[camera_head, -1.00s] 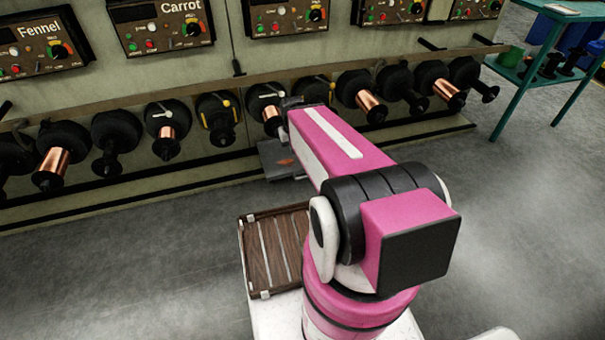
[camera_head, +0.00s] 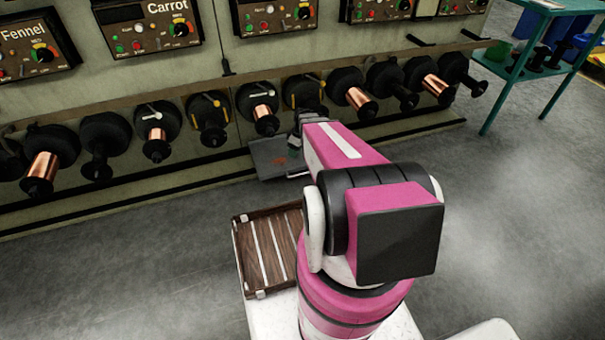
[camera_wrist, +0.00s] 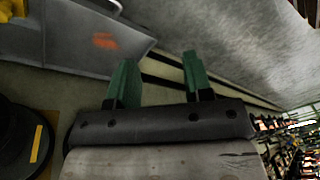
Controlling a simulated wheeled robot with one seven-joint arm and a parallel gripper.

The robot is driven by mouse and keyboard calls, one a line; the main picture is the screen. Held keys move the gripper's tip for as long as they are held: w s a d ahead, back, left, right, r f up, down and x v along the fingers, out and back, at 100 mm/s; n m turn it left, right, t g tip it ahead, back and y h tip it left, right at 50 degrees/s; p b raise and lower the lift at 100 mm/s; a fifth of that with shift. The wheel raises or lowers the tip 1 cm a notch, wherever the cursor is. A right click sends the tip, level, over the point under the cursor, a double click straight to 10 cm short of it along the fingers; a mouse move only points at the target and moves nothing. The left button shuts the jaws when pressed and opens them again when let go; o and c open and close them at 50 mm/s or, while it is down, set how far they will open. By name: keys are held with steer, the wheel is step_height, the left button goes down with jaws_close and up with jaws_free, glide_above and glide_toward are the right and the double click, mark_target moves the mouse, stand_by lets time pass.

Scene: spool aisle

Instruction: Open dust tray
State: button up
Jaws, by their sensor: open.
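The dust tray (camera_head: 272,160) is a grey, shallow box with an orange mark inside, low on the machine front below the spools. It stands out from the machine face into the aisle. In the wrist view the grey tray (camera_wrist: 75,30) with its orange mark fills the upper left. My gripper (camera_wrist: 160,75) has two green fingers spread apart with nothing between them. In the head view my arm hides most of the gripper.
A row of dark spools (camera_head: 207,118), some wound with copper, hangs just above the tray. A wooden slatted box (camera_head: 270,245) sits on my base. A teal table (camera_head: 535,55) stands at the upper right. The grey floor around is open.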

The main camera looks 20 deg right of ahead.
mark_target(303, 173)
steer(key=w+d+f+n+y, duration=0.1)
steer(key=w+d+f+n, duration=0.25)
steer(key=f, duration=0.25)
steer(key=w+d+f+n+t, duration=0.1)
steer(key=w+d+f+n, duration=0.1)
steer(key=d+f+n, duration=0.3)
steer(key=w+d+f+n+y, duration=0.1)
steer(key=w+d+f, duration=0.15)
steer(key=f, duration=0.45)
steer(key=shift+m, duration=0.25)
steer(key=x, duration=0.7)
steer(key=w+x, duration=0.1)
steer(key=x, duration=0.2)
steer(key=shift+a+f, duration=0.2)
jaws_close()
steer(key=shift+d, duration=0.1)
